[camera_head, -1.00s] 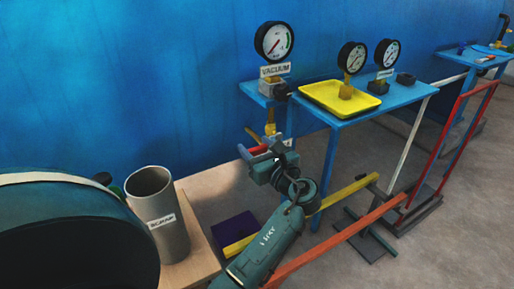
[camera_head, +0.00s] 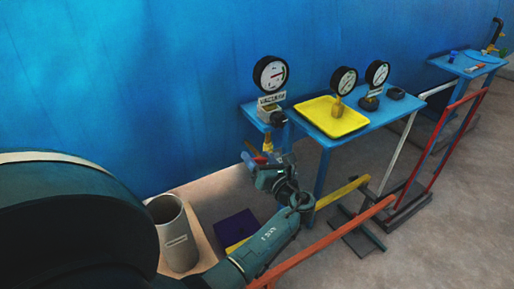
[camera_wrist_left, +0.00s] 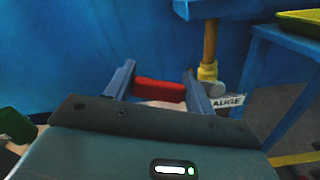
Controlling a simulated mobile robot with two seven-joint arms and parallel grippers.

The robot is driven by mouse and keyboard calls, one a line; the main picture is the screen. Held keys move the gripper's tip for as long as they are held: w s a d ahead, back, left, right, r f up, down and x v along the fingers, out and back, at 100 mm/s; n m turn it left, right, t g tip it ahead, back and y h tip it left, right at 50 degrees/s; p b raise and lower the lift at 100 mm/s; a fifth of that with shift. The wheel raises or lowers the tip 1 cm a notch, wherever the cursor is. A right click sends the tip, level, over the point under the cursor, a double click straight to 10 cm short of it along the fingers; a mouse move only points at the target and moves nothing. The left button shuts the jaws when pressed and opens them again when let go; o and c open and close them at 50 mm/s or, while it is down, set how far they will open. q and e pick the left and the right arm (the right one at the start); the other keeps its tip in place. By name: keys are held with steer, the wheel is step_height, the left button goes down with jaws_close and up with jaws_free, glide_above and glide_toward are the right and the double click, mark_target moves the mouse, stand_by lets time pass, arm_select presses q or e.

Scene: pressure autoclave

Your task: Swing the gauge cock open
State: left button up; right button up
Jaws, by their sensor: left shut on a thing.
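The gauge cock's red lever (camera_wrist_left: 160,90) lies between the two fingers of my left gripper (camera_wrist_left: 160,86) in the left wrist view, and the gripper is shut on it. The brass cock body and pipe (camera_wrist_left: 208,68) are just right of the fingers, with a white GAUGE label (camera_wrist_left: 229,101) beside them. In the head view the left gripper (camera_head: 262,166) is below the vacuum gauge (camera_head: 270,74), at the brass pipe (camera_head: 267,143). Only a small red part of the lever shows there. My right gripper is out of view.
A blue table (camera_head: 385,113) carries a yellow tray (camera_head: 309,108) and two more gauges. A grey cylinder (camera_head: 176,238) stands at the left beside a large dark rounded body (camera_head: 70,225). Red and yellow rails stand low at the right. The blue wall is close behind.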

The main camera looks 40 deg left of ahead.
arm_select(q)
steer(key=r+p, duration=0.1)
steer(key=m+p, duration=0.1)
steer(key=p, duration=0.1)
steer(key=shift+w+r+m, duration=0.3)
steer(key=shift+w+r, duration=0.05)
steer(key=shift+r, duration=0.05)
steer(key=shift+w+d+m+p, duration=0.15)
steer(key=shift+m+p, duration=0.25)
steer(key=shift+p, duration=0.2)
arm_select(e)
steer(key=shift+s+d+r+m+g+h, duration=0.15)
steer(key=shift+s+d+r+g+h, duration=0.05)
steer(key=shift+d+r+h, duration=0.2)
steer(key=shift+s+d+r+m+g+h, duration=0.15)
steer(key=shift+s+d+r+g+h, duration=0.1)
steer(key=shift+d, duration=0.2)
arm_select(q)
steer(key=o, duration=1.1)
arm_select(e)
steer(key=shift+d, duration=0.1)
